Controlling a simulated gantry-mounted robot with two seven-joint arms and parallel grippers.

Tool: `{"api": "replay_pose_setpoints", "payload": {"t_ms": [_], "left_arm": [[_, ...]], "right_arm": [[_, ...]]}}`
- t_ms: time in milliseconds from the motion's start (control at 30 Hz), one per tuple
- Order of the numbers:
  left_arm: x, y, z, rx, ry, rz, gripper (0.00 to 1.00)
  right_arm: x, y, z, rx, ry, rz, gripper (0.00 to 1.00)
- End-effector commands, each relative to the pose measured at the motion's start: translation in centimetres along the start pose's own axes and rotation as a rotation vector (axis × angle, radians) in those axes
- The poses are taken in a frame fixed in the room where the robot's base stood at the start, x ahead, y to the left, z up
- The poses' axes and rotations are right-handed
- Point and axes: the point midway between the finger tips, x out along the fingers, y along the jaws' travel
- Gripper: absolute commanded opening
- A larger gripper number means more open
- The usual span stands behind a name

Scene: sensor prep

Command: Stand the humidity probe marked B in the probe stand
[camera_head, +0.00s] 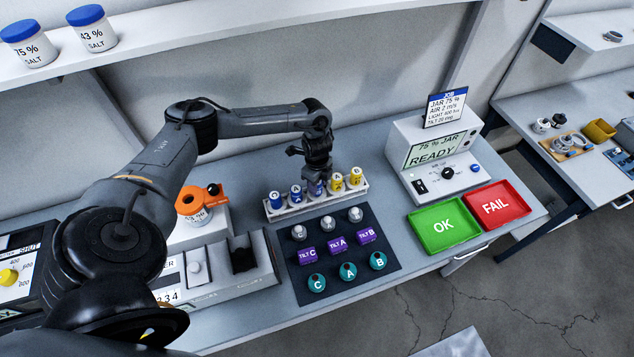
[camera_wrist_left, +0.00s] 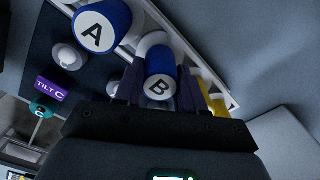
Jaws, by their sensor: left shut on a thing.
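The humidity probe marked B (camera_wrist_left: 160,86) has a blue cap with a white lettered top. In the left wrist view it sits between the two dark fingers of my left gripper (camera_wrist_left: 161,92), which is shut on it. In the head view my left gripper (camera_head: 316,180) points down over the middle of the white rack (camera_head: 322,204) and partly hides probe B. The blue probe A (camera_wrist_left: 98,30) stands beside B. Whether B's lower end is seated in the rack or lifted is hidden. I cannot tell for certain which fixture is the probe stand.
Two yellow-capped probes (camera_head: 345,178) are right of the gripper. A dark mat (camera_head: 392,277) in front carries purple, teal and pale pieces. A grey fixture (camera_head: 255,279) with a dark slot is left. The green OK tray (camera_head: 443,248) and the red FAIL tray (camera_head: 499,220) are right.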

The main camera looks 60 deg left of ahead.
Motion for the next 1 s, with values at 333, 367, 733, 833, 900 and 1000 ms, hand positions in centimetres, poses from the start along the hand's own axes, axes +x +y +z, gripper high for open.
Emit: {"api": "replay_pose_setpoints", "payload": {"t_ms": [333, 367, 733, 833, 900, 1000], "left_arm": [[0.13, 0.0, -0.03, 0.0, 0.0, 0.0, 0.0], [0.17, 0.0, -0.03, 0.0, 0.0, 0.0, 0.0], [0.42, -0.01, -0.04, 0.0, 0.0, 0.0, 0.67], [0.42, -0.01, -0.03, 0.0, 0.0, 0.0, 0.69], [0.43, -0.01, -0.03, 0.0, 0.0, 0.0, 0.69], [0.44, 0.0, -0.03, 0.0, 0.0, 0.0, 0.77]], "right_arm": [[-0.05, 0.05, 0.0, -0.002, 0.0, 0.002, 0.43], [-0.06, 0.07, 0.0, -0.003, -0.001, 0.002, 0.43], [-0.09, 0.24, 0.04, -0.01, -0.002, 0.008, 0.43], [-0.09, 0.24, 0.04, -0.01, -0.002, 0.008, 0.43], [-0.09, 0.22, 0.03, -0.009, -0.001, 0.007, 0.43], [-0.08, 0.19, 0.03, -0.008, -0.001, 0.006, 0.43]]}}
